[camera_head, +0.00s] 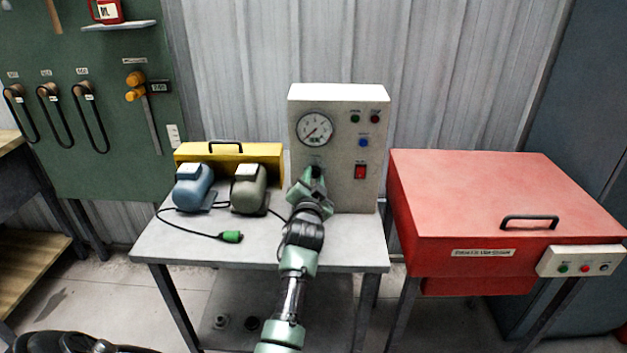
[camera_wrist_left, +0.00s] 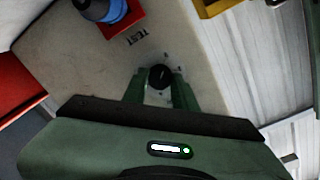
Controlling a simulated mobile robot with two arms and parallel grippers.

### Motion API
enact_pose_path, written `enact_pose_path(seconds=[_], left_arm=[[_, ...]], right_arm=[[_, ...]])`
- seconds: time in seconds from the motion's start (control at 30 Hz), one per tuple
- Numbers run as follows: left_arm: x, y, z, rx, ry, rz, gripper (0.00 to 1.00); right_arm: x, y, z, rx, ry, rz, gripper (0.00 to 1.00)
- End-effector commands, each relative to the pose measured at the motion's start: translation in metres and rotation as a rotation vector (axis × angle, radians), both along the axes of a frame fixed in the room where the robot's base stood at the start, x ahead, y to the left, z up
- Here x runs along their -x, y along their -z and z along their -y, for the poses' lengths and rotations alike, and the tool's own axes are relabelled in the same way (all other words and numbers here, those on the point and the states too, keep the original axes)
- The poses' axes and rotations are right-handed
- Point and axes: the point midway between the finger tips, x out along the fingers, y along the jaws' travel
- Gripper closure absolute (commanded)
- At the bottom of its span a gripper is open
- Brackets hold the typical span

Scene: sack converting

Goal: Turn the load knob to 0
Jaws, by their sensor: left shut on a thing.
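The grey-white test panel (camera_head: 340,140) stands upright at the back of the grey table. The load knob, small, round and dark (camera_wrist_left: 160,76), is on the panel's face below the gauge, with small marks around it. My left gripper (camera_head: 315,178) reaches up to the panel and is shut on the knob. In the left wrist view its two green fingers (camera_wrist_left: 159,88) sit on either side of the knob. A pale pointer line shows on the knob, but the number it points to is too small to read. The knob is mostly hidden in the head view. My right gripper is not in view.
Blue (camera_head: 193,187) and grey-green (camera_head: 249,188) motors and a yellow case (camera_head: 268,152) stand left. A red cabinet (camera_head: 470,200) stands right.

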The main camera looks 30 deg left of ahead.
Motion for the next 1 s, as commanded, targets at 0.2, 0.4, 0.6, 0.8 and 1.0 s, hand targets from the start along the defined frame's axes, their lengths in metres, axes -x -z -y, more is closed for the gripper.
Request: enact_pose_path(seconds=[0.2,0.4,0.6,0.8,1.0], left_arm=[[0.0004,0.0040,0.0003,0.074,0.000,0.036,1.00],[0.0004,0.0041,0.0004,0.098,0.000,0.051,1.00],[0.0003,0.0041,0.0005,0.103,-0.001,0.054,1.00],[0.0003,0.0043,0.0006,0.102,0.000,0.053,0.70],[0.0002,0.0028,0.0004,0.100,0.000,0.054,0.51]], right_arm=[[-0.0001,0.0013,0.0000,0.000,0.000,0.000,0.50],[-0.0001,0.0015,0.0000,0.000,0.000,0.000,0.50],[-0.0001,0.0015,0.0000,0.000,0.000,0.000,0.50],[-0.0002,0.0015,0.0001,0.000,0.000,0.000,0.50],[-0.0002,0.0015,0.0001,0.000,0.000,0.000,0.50]])
